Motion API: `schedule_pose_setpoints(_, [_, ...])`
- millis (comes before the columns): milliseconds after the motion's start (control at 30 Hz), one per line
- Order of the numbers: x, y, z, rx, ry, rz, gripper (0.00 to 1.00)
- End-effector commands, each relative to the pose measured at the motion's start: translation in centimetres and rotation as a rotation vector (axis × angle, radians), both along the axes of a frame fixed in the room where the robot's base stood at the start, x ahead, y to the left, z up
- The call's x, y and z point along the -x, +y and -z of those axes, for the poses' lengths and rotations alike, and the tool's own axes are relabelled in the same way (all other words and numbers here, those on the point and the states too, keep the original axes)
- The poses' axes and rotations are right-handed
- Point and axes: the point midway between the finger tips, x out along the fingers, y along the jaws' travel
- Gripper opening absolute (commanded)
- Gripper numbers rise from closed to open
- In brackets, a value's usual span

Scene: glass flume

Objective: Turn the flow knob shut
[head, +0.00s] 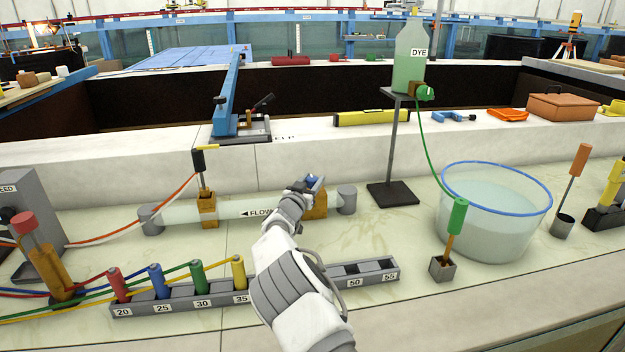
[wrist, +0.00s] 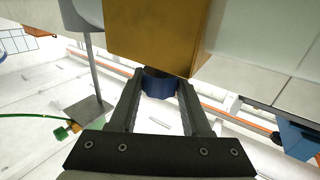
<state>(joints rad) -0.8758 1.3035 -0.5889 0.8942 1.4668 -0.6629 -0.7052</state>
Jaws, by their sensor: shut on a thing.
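The flow knob is blue and sits on a brass block (head: 318,208) on the pale pipe (head: 232,212) marked FLOW in the head view. Only a little blue of the knob (head: 313,180) shows there past my gripper (head: 304,186). In the wrist view the knob (wrist: 160,86) lies between my two fingertips (wrist: 159,80), against the brass block (wrist: 158,38). My gripper is shut on the knob, with one finger on each side. How far the knob is turned cannot be told.
A rack (head: 190,298) with several coloured plugs lies in front of the pipe, partly behind my arm. A second brass valve (head: 207,207) stands left on the pipe. A stand (head: 391,194) with the dye bottle (head: 409,58) and a water tub (head: 492,225) are to the right.

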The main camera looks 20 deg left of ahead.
Motion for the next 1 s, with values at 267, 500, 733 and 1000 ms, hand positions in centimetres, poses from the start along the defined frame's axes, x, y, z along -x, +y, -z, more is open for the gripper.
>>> schedule_pose_setpoints(267, [0.08,0.11,-0.49,-0.002,0.006,0.051,0.00])
schedule_pose_setpoints(500, [0.09,0.11,-0.44,-0.002,0.006,0.051,0.00])
schedule_pose_setpoints(733, [0.10,0.04,-0.30,-0.001,0.008,0.052,0.77])
schedule_pose_setpoints(1000, [0.14,-0.04,-0.17,-0.001,0.009,0.053,0.77])
